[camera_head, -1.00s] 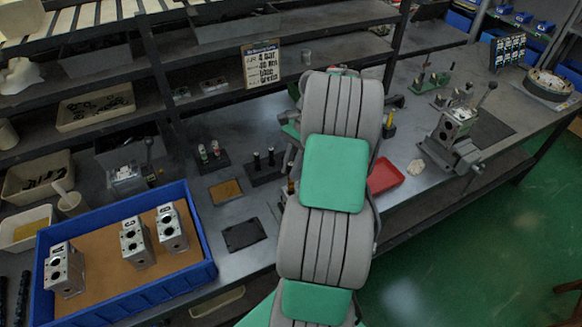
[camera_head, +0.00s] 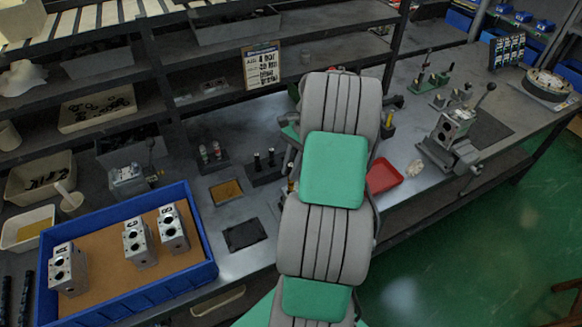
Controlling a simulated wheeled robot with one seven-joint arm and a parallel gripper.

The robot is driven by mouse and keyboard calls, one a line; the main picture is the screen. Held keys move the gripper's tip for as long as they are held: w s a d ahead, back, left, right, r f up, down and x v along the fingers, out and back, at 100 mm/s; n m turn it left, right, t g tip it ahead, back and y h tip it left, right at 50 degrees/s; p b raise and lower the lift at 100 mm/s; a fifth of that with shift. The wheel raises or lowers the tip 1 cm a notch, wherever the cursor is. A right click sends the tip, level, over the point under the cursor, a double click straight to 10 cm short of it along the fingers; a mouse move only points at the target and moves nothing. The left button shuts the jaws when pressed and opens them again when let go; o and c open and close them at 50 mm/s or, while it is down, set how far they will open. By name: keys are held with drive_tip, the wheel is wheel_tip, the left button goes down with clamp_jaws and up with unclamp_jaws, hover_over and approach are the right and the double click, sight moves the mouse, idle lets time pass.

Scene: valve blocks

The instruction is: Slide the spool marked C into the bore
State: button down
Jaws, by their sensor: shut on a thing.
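I cannot make out a spool marked C. A dark rack (camera_head: 265,175) left of my arm holds two dark upright pieces, and another rack (camera_head: 212,160) holds two with red and green tops. A metal valve block (camera_head: 453,126) with a dark bore sits tilted in a vise (camera_head: 462,158) at the right. Three more metal blocks, a left one (camera_head: 67,270), a middle one (camera_head: 139,243) and a right one (camera_head: 172,229), stand in a blue tray (camera_head: 205,273). My grey and green arm fills the middle. My gripper and anything in it are hidden behind it.
A red tray (camera_head: 384,176) and a crumpled pale thing (camera_head: 415,168) lie between my arm and the vise. A dark mat (camera_head: 244,234) and a yellow-brown pad (camera_head: 226,191) lie left of the arm. Shelves rise behind the bench. Green floor is open at the front right.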

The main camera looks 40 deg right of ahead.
sight(291, 186)
drive_tip(key=shift+f+b, duration=2.15)
drive_tip(key=shift+f, duration=1.75)
drive_tip(key=c, duration=1.3)
unclamp_jaws()
drive_tip(key=shift+o, duration=0.2)
drive_tip(key=p+v, duration=0.1)
drive_tip(key=v, duration=0.6)
drive_tip(key=shift+r+p, duration=0.35)
drive_tip(key=shift+p, duration=0.05)
drive_tip(key=shift+d, duration=0.15)
